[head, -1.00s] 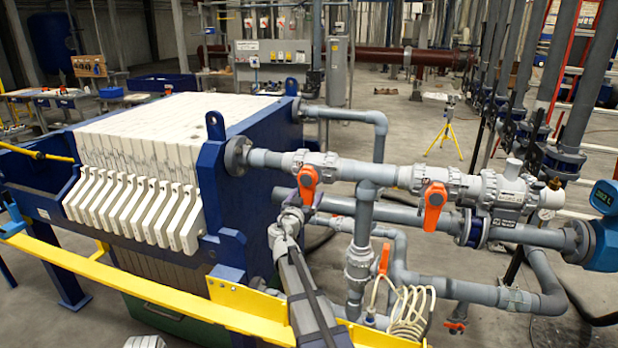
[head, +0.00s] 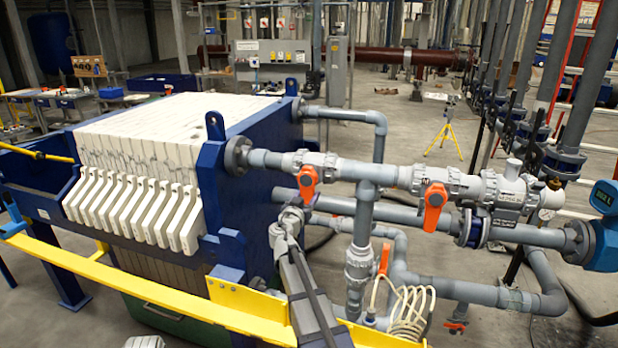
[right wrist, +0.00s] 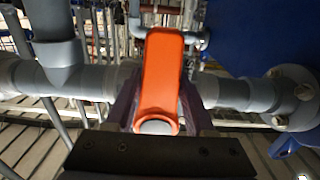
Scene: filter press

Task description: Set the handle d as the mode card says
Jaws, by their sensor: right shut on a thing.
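An orange lever handle (head: 308,183) hangs down from the left valve on the upper grey pipe. My right gripper (head: 301,207) is at its lower end. In the right wrist view, the orange handle (right wrist: 160,80) stands between the two dark fingers and the gripper (right wrist: 158,112) is shut on it. A second orange handle (head: 435,207) hangs from the valve further right, a smaller orange one (head: 383,259) is on the vertical pipe below, and another (head: 456,326) is low down. No letter label or readable mode card shows. My left gripper does not show.
The filter press with white plates (head: 130,205) and blue end plate (head: 235,175) stands left of the pipes. A yellow rail (head: 130,287) crosses in front. A coiled cream hose (head: 410,310) hangs below. A blue meter (head: 605,225) is at the right edge.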

